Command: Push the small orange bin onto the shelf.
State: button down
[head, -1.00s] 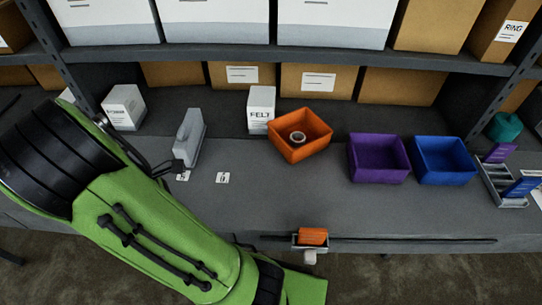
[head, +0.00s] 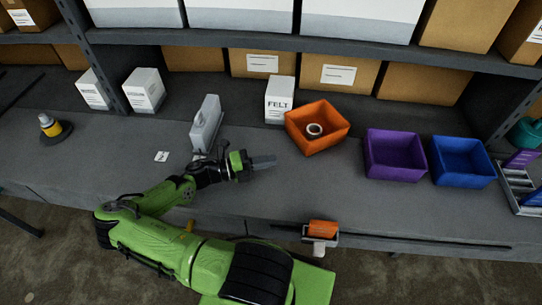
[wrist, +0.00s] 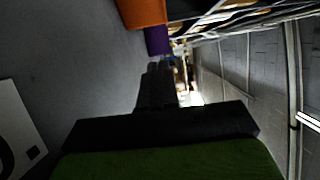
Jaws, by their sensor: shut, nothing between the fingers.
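Part of the orange bin also shows at the top of the wrist view (wrist: 142,12). My gripper (head: 270,161) is shut and empty. It is low over the bench, to the left and in front of the bin, with its fingers pointing right. A gap shows between the fingertips and the bin. In the wrist view the dark fingers (wrist: 156,85) are together. The shelf (head: 330,50) runs above and behind the bench.
A purple bin (head: 394,170) and a blue bin (head: 463,176) stand right of the orange bin. A white FELT box (head: 279,101) touches or nearly touches its left. A grey upright item (head: 206,124) stands behind my arm. An orange block (head: 322,229) sits on the front rail.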

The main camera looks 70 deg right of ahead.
aim_at(306, 146)
jog(key=x, duration=0.6)
jog(key=shift+s, duration=0.15)
jog(key=d, duration=0.2)
jog(key=s+d, duration=0.1)
jog(key=shift+d, duration=0.4)
jog(key=shift+s+d, duration=0.1)
jog(key=shift+d, duration=0.25)
